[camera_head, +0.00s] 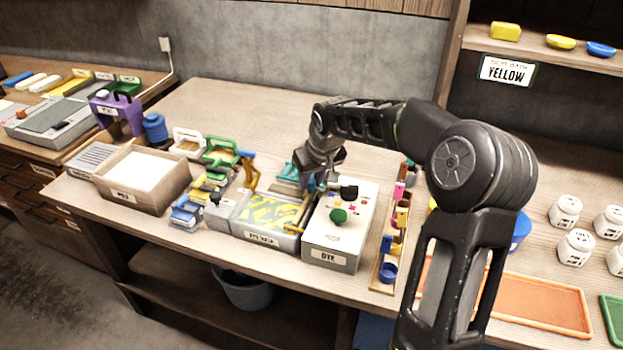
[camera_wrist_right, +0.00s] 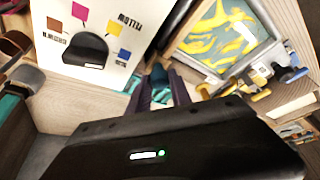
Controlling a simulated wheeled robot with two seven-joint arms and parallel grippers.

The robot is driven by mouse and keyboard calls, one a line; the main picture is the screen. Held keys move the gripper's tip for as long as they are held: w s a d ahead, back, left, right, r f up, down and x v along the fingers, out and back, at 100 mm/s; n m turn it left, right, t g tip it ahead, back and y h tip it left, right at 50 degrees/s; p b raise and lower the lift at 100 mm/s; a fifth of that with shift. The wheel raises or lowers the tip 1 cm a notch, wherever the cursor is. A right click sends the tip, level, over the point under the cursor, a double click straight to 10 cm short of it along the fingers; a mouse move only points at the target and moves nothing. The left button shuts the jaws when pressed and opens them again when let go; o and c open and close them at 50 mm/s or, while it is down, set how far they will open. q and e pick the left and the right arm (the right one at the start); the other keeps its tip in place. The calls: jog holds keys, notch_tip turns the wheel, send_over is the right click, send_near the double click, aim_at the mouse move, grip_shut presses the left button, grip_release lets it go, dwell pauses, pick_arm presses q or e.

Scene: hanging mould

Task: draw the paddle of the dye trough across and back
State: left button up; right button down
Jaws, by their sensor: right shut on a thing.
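The dye trough (camera_head: 262,238) is a grey tray with a yellow and blue-grey swirled surface, left of the DYE box. It also shows at the upper right of the right wrist view (camera_wrist_right: 222,63). A wooden bar (camera_head: 303,212), which looks like part of the paddle, runs along the trough's right side. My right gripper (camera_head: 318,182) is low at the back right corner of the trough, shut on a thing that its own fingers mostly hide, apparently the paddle. Its fingers (camera_wrist_right: 160,90) show dark in the wrist view. My left gripper is not in view.
The grey-white DYE box (camera_head: 330,258), with coloured buttons and a green knob, stands close right of the trough. A narrow rack (camera_head: 383,280) stands right of the DYE box. The table behind is clear.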

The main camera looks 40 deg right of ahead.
jog(key=w+a, duration=0.1)
jog(key=w, duration=0.1)
jog(key=w+a, duration=0.2)
jog(key=w, duration=0.1)
jog(key=w+a, duration=0.2)
jog(key=shift+w+a+r, duration=0.1)
jog(key=shift+w+a, duration=0.05)
jog(key=shift+w, duration=0.2)
jog(key=c, duration=1.3)
grip_release()
jog(key=shift+w+a, duration=0.1)
jog(key=shift+w, duration=0.05)
jog(key=shift+o, duration=0.6)
jog(key=b+v, duration=0.1)
jog(key=v, duration=0.6)
jog(key=shift+r, duration=0.35)
